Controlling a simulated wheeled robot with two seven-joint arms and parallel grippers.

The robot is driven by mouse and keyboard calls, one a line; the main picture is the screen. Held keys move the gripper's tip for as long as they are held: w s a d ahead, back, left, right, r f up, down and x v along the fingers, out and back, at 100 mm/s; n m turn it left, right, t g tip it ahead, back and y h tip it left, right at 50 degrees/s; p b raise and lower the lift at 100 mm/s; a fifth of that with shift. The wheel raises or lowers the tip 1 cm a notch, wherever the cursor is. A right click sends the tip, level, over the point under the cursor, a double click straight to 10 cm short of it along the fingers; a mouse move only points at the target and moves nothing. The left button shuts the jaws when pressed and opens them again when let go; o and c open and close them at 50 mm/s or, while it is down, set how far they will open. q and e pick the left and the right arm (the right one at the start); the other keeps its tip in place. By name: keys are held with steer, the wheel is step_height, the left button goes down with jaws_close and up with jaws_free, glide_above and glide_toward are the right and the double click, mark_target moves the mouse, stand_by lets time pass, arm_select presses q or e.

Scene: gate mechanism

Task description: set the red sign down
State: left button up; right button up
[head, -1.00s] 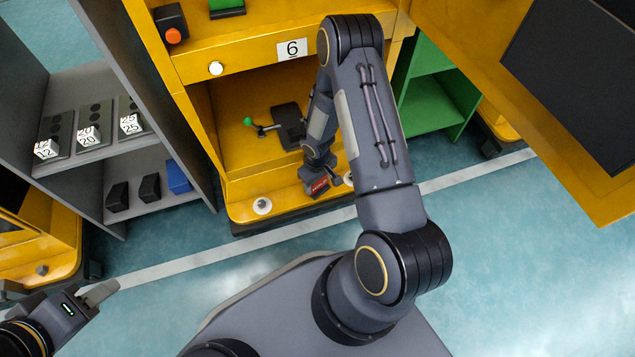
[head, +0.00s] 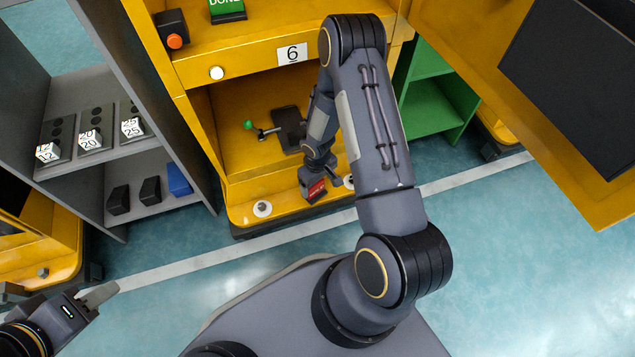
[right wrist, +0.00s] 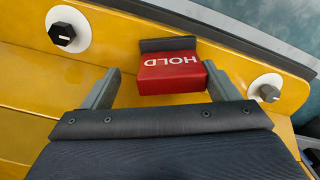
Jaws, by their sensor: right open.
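The red sign (head: 317,189) with white "HOLD" lettering is at the front ledge of the yellow station. In the right wrist view the sign (right wrist: 170,75) has a dark strip along its far edge and appears to rest on the yellow ledge (right wrist: 215,55). My right gripper (right wrist: 160,88) is open, with one finger on each side of the sign and a visible gap at the left finger; whether the right finger touches is unclear. My left gripper (head: 98,297) is at the lower left, far from the sign; its jaw opening is unclear.
A grey shelf (head: 90,160) is at left; a yellow panel (head: 560,130) overhangs at right.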

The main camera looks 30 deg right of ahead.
steer(key=s+r+m+t+y+p, duration=0.1)
steer(key=s+r+p, duration=0.1)
steer(key=r, duration=1.4)
steer(key=s+r+m+t+p, duration=0.2)
steer(key=r, duration=1.5)
steer(key=s+a+r+t+y, duration=0.1)
steer(key=s+a+r, duration=0.2)
steer(key=s+r, duration=0.2)
steer(key=s+a+r+t+y, duration=0.1)
steer(key=s+a+r, duration=0.3)
steer(key=s, duration=0.5)
steer(key=shift+a+r+t+y, duration=0.3)
steer(key=shift+r+y, duration=0.1)
steer(key=shift+r, duration=0.1)
step_height(320, 180, up, 33)
steer(key=p, duration=3.3)
steer(key=shift+r, duration=0.15)
